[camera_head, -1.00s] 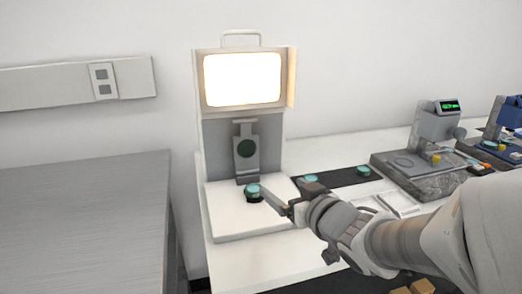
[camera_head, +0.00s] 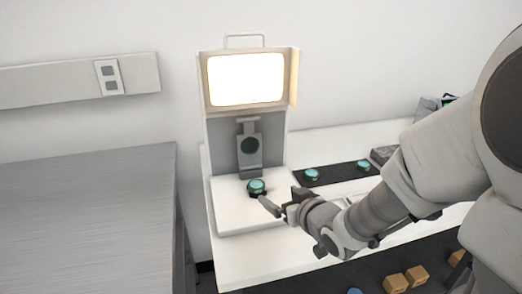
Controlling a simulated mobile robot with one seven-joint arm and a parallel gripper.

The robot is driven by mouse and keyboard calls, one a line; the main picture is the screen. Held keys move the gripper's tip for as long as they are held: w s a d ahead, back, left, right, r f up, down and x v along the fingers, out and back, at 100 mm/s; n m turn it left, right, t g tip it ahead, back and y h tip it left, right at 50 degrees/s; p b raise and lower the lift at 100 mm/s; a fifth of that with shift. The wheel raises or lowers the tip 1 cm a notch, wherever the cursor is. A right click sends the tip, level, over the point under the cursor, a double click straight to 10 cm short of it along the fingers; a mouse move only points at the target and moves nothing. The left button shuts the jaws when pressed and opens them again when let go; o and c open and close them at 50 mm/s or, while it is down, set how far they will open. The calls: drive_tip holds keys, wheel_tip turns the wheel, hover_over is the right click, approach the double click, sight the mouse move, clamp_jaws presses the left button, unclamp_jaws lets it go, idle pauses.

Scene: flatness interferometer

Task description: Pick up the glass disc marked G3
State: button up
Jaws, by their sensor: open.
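A teal glass disc (camera_head: 257,186) sits on a small dark holder on the white base of the interferometer (camera_head: 233,215). Two more teal glass discs, a nearer one (camera_head: 312,174) and a farther one (camera_head: 363,165), lie on a black strip to the right. No marking can be read on any disc, so I cannot tell which is G3. My gripper (camera_head: 269,206) is open, just in front and to the right of the disc on the base. It appears apart from that disc. The fingers overlap in this view and the space between them is hard to see.
The black strip (camera_head: 338,174) lies on the white bench. My arm covers the bench's right side. Small tan blocks (camera_head: 396,283) are below. A bare grey table (camera_head: 80,225) is at left.

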drive_tip(key=p, duration=0.1)
drive_tip(key=b, duration=0.3)
approach(257, 183)
drive_tip(key=shift+d+x, duration=0.2)
drive_tip(key=shift+x, duration=0.9)
drive_tip(key=shift+a+b+x, duration=0.15)
drive_tip(key=shift+b+x, duration=0.25)
drive_tip(key=shift+x, duration=1.15)
drive_tip(key=shift+a+b+x, duration=0.15)
drive_tip(key=shift+b+x, duration=0.25)
drive_tip(key=shift+x, duration=1.1)
drive_tip(key=shift+s, duration=0.15)
drive_tip(key=c, duration=1.5)
